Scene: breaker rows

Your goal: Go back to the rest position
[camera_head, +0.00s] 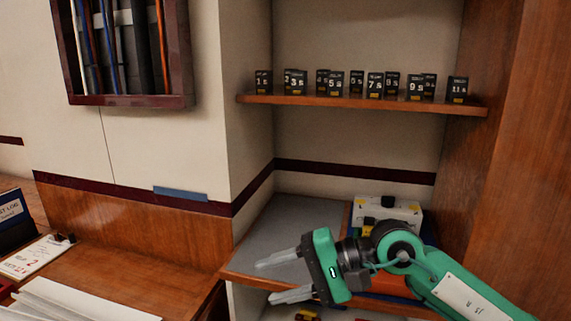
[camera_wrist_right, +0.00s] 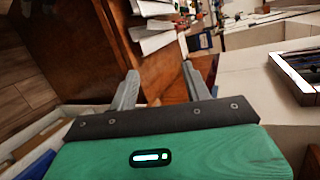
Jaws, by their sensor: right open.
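My right gripper (camera_head: 280,278) is green and black with two grey fingers, in the lower middle of the head view. Its arm comes in from the lower right. The fingers are apart with nothing between them, pointing left over the front edge of the lower shelf. In the right wrist view the two open fingers (camera_wrist_right: 160,90) show, also empty. My left gripper is not in the head view. Black numbered breakers (camera_head: 375,85) stand in rows on the upper wooden shelf (camera_head: 350,102), well above my right gripper.
The lower shelf has a grey mat (camera_head: 305,218) and a white box (camera_head: 388,211) behind my arm. A desk at the left (camera_head: 130,275) carries papers (camera_head: 75,303) and a card. A dark-framed cable box (camera_head: 125,99) hangs on the wall. A wooden panel (camera_head: 520,140) bounds the right.

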